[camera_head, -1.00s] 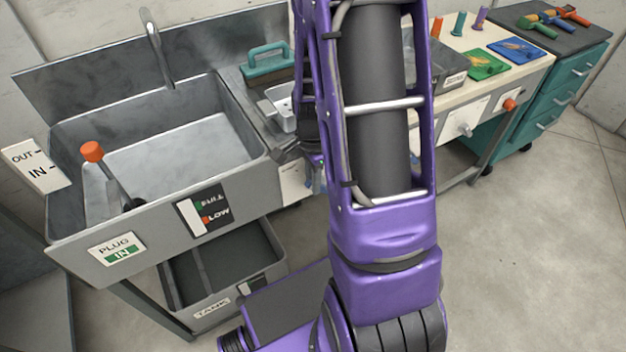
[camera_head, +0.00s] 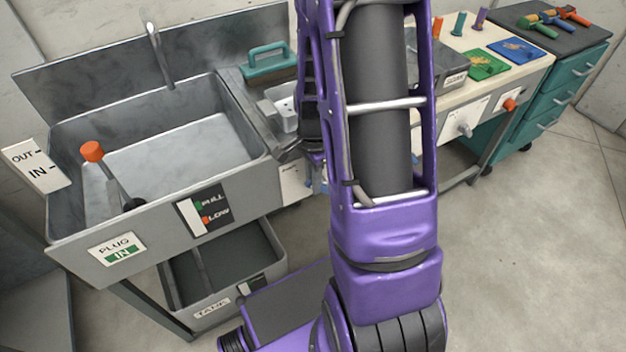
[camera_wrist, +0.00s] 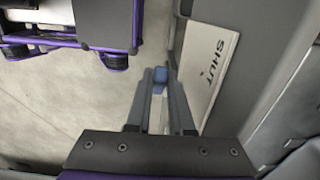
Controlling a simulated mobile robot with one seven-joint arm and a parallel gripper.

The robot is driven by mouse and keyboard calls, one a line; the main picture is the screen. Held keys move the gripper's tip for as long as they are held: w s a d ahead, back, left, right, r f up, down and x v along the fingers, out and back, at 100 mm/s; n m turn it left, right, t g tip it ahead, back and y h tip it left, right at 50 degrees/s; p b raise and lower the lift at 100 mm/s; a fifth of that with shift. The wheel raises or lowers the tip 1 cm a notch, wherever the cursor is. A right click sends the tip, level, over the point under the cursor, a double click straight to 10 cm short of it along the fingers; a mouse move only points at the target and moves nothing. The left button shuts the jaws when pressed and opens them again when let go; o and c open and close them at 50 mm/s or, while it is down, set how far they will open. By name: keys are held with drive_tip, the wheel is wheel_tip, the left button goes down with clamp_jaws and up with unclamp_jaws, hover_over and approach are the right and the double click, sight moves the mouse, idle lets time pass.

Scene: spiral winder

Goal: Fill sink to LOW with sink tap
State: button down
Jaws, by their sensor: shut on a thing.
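The grey sink (camera_head: 255,130) is at the left, with its curved tap spout (camera_head: 153,40) above the back. I see no clear stream under the spout. A gauge plate (camera_head: 203,210) marked FULL and LOW is on the sink's front. In the wrist view my gripper (camera_wrist: 160,77) is shut on a small blue handle (camera_wrist: 160,78), beside a plate (camera_wrist: 210,75) reading SHUT. The arm largely hides that handle in the head view.
A teal-handled tool (camera_head: 268,62) lies right of the sink. A tank (camera_head: 225,280) sits below it. A workbench (camera_head: 535,68) with pegs and colored mats, and a teal drawer cabinet (camera_head: 560,95), stand to the right. Open floor (camera_head: 540,240) lies at right.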

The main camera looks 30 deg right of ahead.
drive_tip(key=shift+d+r+y, duration=0.2)
drive_tip(key=shift+d+y, duration=0.25)
drive_tip(key=shift+y, duration=0.3)
drive_tip(key=shift+d+r+y, duration=0.2)
drive_tip(key=shift+d+y, duration=0.2)
drive_tip(key=shift+y, duration=0.35)
drive_tip(key=c, duration=0.8)
unclamp_jaws()
drive_tip(key=p+v, duration=0.3)
drive_tip(key=v, duration=1.4)
drive_tip(key=shift+r+p, duration=0.25)
drive_tip(key=shift+p, duration=0.15)
drive_tip(key=shift+w, duration=0.1)
drive_tip(key=shift+c, duration=0.2)
